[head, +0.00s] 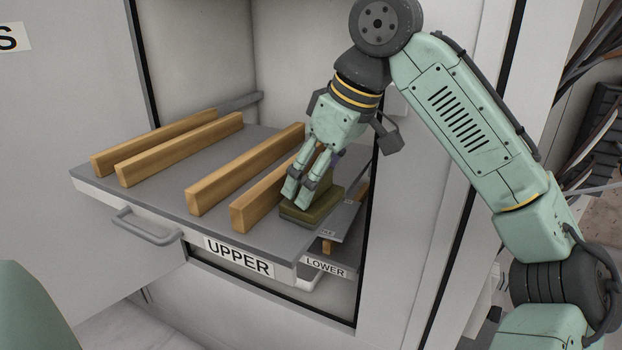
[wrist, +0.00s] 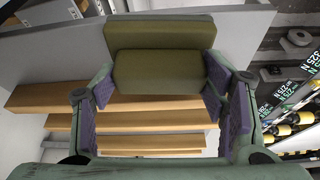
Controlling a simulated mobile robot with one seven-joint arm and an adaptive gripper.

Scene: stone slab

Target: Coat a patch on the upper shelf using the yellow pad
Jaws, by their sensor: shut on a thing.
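The yellow pad (head: 312,212) is an olive-yellow block at the right front part of the upper shelf (head: 186,170). My gripper (head: 297,190) points down at it and is shut on its upper part. In the wrist view the pad (wrist: 158,72) sits between the two purple-lined fingers. The upper shelf is a grey slab pulled out of the cabinet, with an "UPPER" label on its front. I cannot tell whether the pad touches the shelf. No coated patch is distinguishable.
Several wooden bars (head: 180,148) lie across the upper shelf; the rightmost (head: 262,202) is close beside the pad. The shelf marked "LOWER" (head: 326,266) is partly hidden below. A cabinet wall (head: 400,170) stands right of the shelf. Bare strips lie between the bars.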

